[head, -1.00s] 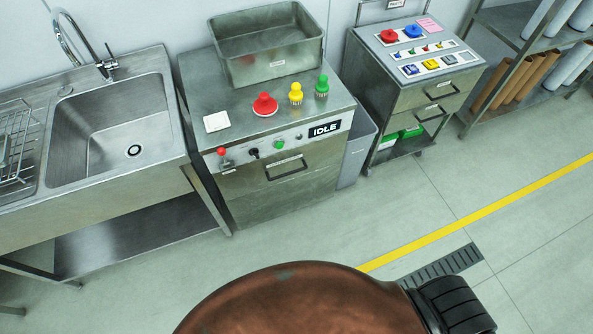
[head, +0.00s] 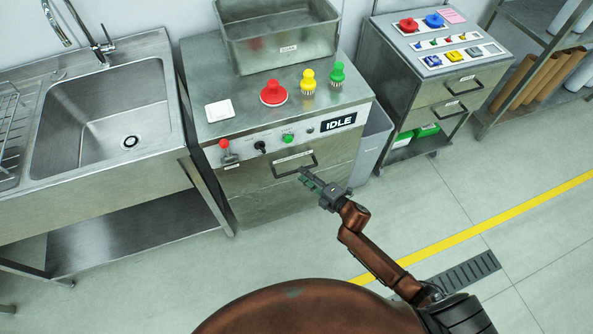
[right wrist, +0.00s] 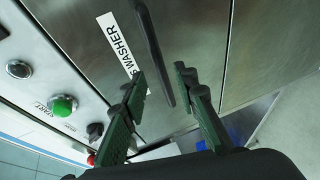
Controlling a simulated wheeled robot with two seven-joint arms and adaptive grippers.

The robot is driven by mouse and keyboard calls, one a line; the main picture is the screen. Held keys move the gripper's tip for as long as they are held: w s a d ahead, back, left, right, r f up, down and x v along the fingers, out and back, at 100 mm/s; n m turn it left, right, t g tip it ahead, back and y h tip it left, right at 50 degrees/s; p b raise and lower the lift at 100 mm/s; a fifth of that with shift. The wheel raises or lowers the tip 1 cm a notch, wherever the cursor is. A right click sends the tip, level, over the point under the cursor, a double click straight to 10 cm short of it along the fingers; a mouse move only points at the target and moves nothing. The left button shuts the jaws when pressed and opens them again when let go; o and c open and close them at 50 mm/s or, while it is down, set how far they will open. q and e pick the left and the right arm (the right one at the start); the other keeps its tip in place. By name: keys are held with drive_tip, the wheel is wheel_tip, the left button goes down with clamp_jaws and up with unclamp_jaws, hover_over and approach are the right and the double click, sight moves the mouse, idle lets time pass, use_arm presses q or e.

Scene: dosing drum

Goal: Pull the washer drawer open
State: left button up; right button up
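The washer drawer (head: 262,188) is the steel front under the control panel of the machine, and it looks shut. Its dark bar handle (head: 292,171) sits near the top of the front. In the right wrist view the handle (right wrist: 152,50) runs past a white label reading WASHER (right wrist: 118,42). My right gripper (head: 306,179) is at the handle's right end. In the right wrist view its two green-padded fingers (right wrist: 160,82) are apart, with the handle bar in the gap between them; I cannot tell whether they touch it. My left gripper is not in view.
The panel has a red-knobbed lever (head: 225,150), a green button (head: 288,138) and an IDLE display (head: 339,122). A steel sink (head: 105,115) stands left, a drawer cart (head: 430,95) right. A grey bin (head: 372,140) stands beside the machine. The floor in front is clear.

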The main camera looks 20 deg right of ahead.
drive_tip(key=b+x, duration=0.1)
drive_tip(key=x, duration=0.2)
drive_tip(key=shift+w+a+f, duration=0.2)
drive_tip(key=shift+w+f, duration=0.05)
drive_tip(key=shift+w, duration=0.05)
drive_tip(key=shift+w+a, duration=0.1)
drive_tip(key=shift+w, duration=0.25)
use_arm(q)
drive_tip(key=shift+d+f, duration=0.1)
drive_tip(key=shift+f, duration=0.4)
use_arm(e)
clamp_jaws()
